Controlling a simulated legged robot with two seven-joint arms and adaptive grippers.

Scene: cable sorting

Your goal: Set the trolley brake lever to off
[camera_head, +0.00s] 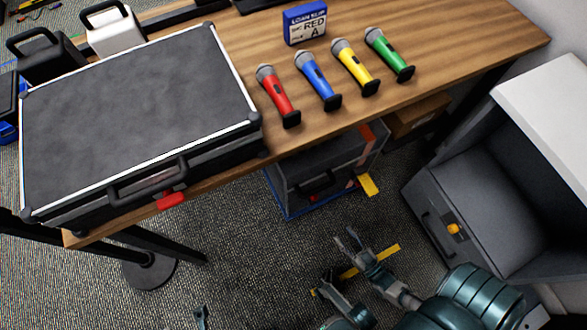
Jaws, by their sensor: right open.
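A dark grey trolley-like box (302,172) with a blue lower edge stands on the floor under the table, partly hidden by the tabletop. A yellow tab (368,184) sticks out at its lower right corner. It may be the brake lever; its setting cannot be read. My right gripper (337,260) is open and empty above the floor, in front of the box and apart from it. A small dark tip (201,316) at the bottom edge seems to be my left gripper; its jaws cannot be made out.
The wooden table (460,40) holds a large case (130,110) with a red latch, several microphones (320,80) and a "RED A" loan slip box (305,24). A grey cabinet with an open bin (490,215) stands right. A round-footed table leg (148,270) stands left.

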